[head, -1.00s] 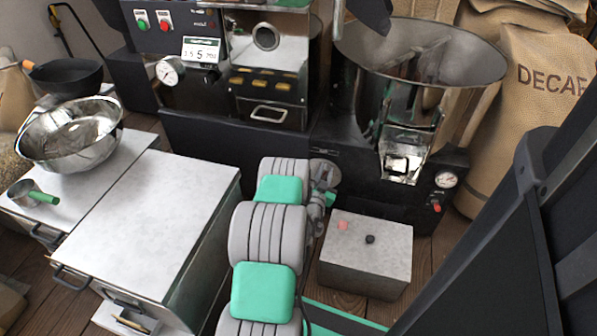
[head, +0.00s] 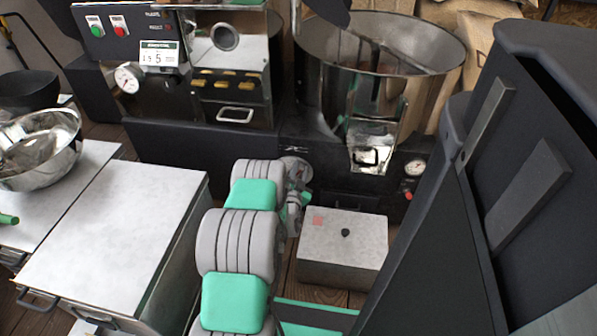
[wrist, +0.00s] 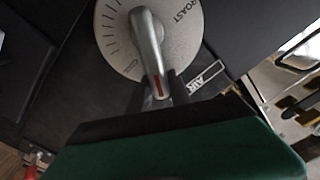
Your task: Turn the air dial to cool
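The air dial (wrist: 118,32) is a pale round plate with tick marks, in the wrist view. ROAST shows at its right side; small lettering at its lower left is too faint to read surely. Its silver lever handle (wrist: 148,42) points down in the picture, with a red mark near its tip. An AIR label (wrist: 207,77) sits just below right. My gripper (wrist: 160,95) is at the handle's tip, dark fingers on either side of it; whether they press on it is hidden behind the green gripper body. In the head view my arm reaches to the machine's front, hiding much of the dial.
The roaster's control panel (head: 128,35), gauge (head: 128,77) and hopper drum (head: 440,55) stand behind. A low grey-topped box (head: 365,235) lies right of my arm. A metal cabinet (head: 115,230) and steel bowl (head: 65,125) are at left.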

